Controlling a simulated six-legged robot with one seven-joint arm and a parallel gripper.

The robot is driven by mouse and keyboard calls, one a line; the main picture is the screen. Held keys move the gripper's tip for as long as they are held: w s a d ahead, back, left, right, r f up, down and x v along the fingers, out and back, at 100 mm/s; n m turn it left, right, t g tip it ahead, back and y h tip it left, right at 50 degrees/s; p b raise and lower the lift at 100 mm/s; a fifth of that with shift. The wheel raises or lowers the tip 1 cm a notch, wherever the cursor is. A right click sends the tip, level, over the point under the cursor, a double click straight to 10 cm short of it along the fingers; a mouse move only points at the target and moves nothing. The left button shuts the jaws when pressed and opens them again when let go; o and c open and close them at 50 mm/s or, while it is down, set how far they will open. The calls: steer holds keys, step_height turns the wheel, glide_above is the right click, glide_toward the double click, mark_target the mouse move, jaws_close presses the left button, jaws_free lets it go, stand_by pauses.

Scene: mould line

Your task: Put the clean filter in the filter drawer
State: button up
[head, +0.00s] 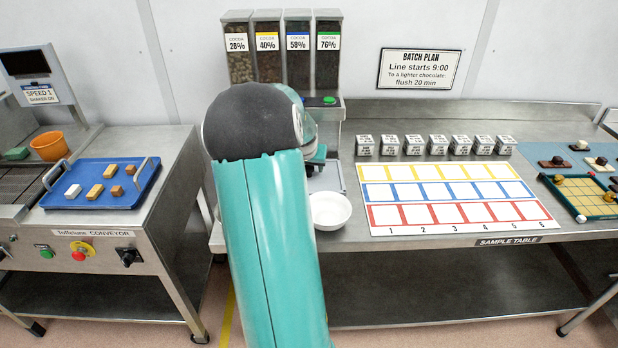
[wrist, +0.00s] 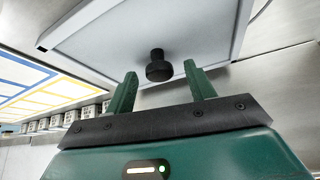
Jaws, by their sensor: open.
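In the wrist view, a pale grey flat panel (wrist: 100,40) with a metal rim carries a short black knob (wrist: 158,68). I cannot tell whether this panel is the filter drawer or another part. My gripper (wrist: 160,72) is open, and the knob shows between its two green fingers, with gaps on both sides. Nothing is held. In the head view my arm covers most of that spot; a grey plate edge (head: 335,176) shows just right of it. I cannot pick out the clean filter in either view.
Cocoa dispensers (head: 327,55) stand behind my arm. A white bowl (head: 330,211) sits close to its right. A colour-grid board (head: 450,197) and several small labelled boxes (head: 461,144) cover the bench. A blue tray (head: 100,183) lies on the left conveyor.

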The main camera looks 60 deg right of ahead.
jaws_close()
steer(key=shift+r, duration=0.15)
